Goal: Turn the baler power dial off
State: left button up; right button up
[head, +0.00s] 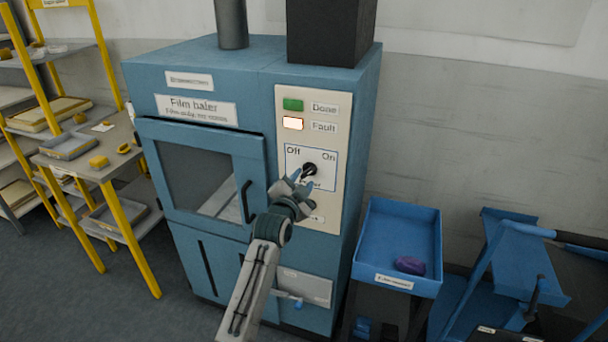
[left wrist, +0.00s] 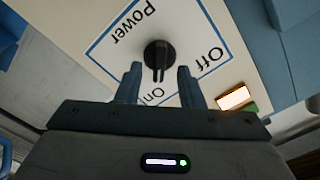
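The baler power dial (head: 309,169) is a black round knob on a white blue-bordered plate on the blue film baler (head: 262,95). "Off" is printed at the plate's upper left, "On" at its upper right. In the left wrist view the dial (left wrist: 158,53) has a narrow bar that points towards "On". My left gripper (head: 303,180) is in front of the plate, just below the dial. It also shows in the left wrist view (left wrist: 160,82), its fingers apart on either side of the bar's end. I cannot tell whether they touch it. My right gripper is not in view.
The Fault lamp (head: 292,124) glows; the green Done lamp (head: 292,105) looks unlit. The baler door (head: 205,135) is shut, its handle (head: 248,202) left of my arm. A blue tray (head: 398,230) with a purple lump (head: 410,265) stands right. Yellow-framed shelves (head: 110,165) stand left.

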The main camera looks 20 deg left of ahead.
pick_arm(q)
jog(key=shift+w+d+r, duration=0.1)
jog(key=shift+w, duration=0.8)
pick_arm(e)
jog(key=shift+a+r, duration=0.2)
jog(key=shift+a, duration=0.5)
pick_arm(q)
grip_shut()
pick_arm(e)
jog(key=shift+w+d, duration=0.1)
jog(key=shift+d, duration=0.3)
